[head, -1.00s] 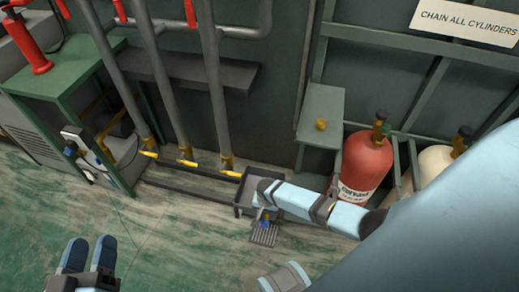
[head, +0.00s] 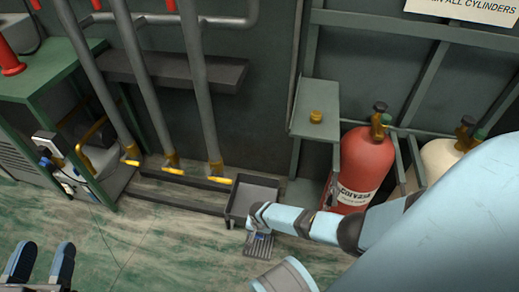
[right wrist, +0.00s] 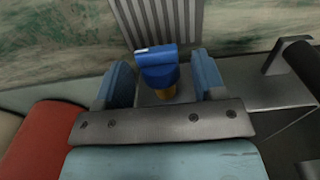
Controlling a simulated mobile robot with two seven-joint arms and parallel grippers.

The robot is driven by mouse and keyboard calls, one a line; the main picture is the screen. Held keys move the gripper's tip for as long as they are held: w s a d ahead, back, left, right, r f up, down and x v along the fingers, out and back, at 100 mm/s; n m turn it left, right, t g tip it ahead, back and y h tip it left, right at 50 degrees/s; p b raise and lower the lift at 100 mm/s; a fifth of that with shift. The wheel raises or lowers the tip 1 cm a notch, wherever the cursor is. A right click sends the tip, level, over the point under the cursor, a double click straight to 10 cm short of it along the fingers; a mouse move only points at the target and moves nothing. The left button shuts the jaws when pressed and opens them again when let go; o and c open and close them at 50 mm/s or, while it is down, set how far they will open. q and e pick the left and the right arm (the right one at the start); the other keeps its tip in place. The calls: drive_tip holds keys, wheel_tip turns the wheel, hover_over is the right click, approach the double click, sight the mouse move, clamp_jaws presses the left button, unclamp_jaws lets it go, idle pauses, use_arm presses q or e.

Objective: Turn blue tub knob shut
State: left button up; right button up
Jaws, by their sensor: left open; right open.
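The blue tub knob (right wrist: 157,66) shows in the right wrist view on a brass stem (right wrist: 165,92). It stands between the two spread fingers of my right gripper (right wrist: 164,82), with a visible gap on each side. In the head view, my right gripper (head: 257,222) is at the front edge of the grey tub (head: 236,201) and hides most of the knob; only a small bit of blue shows. My left gripper (head: 41,264) is open and empty at the lower left, far from the tub.
A slotted grate (head: 259,246) lies on the floor before the tub. Pipes with yellow-handled valves (head: 217,180) stand to its left. A red cylinder (head: 366,165) and a cream cylinder (head: 438,158) stand to the right. A green bench (head: 45,72) is at far left.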

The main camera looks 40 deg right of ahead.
drive_tip(key=shift+f, duration=0.15)
drive_tip(key=c, duration=0.9)
drive_tip(key=shift+w+a+g+h, duration=0.15)
drive_tip(key=shift+g+h, duration=0.25)
drive_tip(key=shift+g, duration=0.1)
drive_tip(key=shift+f+g+h, duration=0.1)
drive_tip(key=shift+g+h, duration=0.2)
drive_tip(key=shift+g, duration=0.1)
drive_tip(key=shift+o, duration=0.2)
drive_tip(key=shift+w+g+h, duration=0.1)
drive_tip(key=shift+g+h, duration=0.4)
drive_tip(key=shift+g, duration=0.3)
